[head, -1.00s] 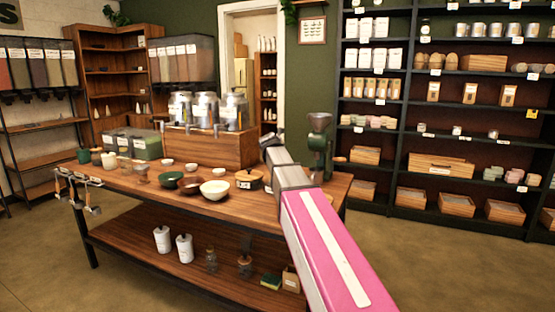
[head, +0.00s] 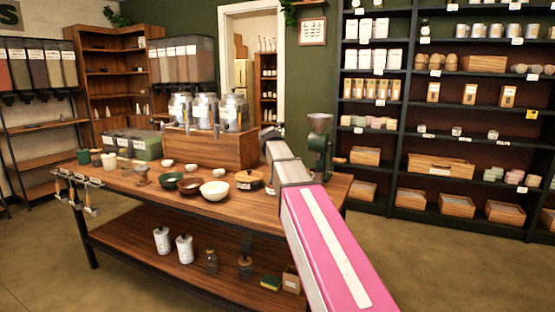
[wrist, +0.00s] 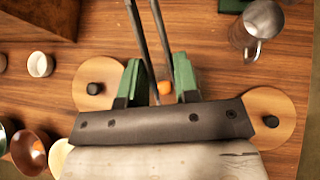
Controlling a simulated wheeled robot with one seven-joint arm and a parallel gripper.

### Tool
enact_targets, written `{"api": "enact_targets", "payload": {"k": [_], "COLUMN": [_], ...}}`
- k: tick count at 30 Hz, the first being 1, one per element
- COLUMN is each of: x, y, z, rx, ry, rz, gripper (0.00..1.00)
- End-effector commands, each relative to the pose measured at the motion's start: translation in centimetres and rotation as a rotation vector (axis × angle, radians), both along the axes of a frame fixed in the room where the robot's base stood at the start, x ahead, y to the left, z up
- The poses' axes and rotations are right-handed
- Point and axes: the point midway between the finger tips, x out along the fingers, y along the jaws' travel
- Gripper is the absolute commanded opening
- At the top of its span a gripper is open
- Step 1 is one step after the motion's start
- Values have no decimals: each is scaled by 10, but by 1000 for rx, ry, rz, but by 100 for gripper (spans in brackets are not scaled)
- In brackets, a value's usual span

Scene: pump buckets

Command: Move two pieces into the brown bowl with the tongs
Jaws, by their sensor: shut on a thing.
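The brown bowl (head: 190,187) stands on the wooden table in the head view, between a dark green bowl and a larger white bowl. It also shows at the lower left of the wrist view (wrist: 31,152). In the wrist view my gripper (wrist: 158,82), with green fingers, is shut on the dark tongs (wrist: 139,38). Their two long arms run up out of the picture, so their far ends are hidden. A small orange thing (wrist: 165,88) shows between the fingers; I cannot tell whether it is held or lies below. The head view hides my gripper behind my arm.
Round wooden lids (wrist: 272,118) lie either side of my gripper in the wrist view. A metal cup (wrist: 256,27) is at the upper right, a small white cup (wrist: 40,64) at the left. A green grinder (head: 318,150) stands at the table's right end. A wooden box (head: 212,147) carries jars.

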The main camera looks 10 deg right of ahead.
Motion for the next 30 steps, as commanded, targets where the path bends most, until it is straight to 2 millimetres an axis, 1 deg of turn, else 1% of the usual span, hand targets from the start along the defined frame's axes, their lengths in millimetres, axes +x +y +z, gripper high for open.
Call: {"api": "enact_targets", "payload": {"k": [3, 24, 27, 30], "x": [1, 1, 0, 0], "y": [0, 0, 0, 0], "z": [14, 84, 90, 91], "rx": [0, 0, 0, 0], "ry": [-2, -1, -1, 0], "rz": [1, 1, 0, 0], "gripper": [0, 0, 0, 0]}}
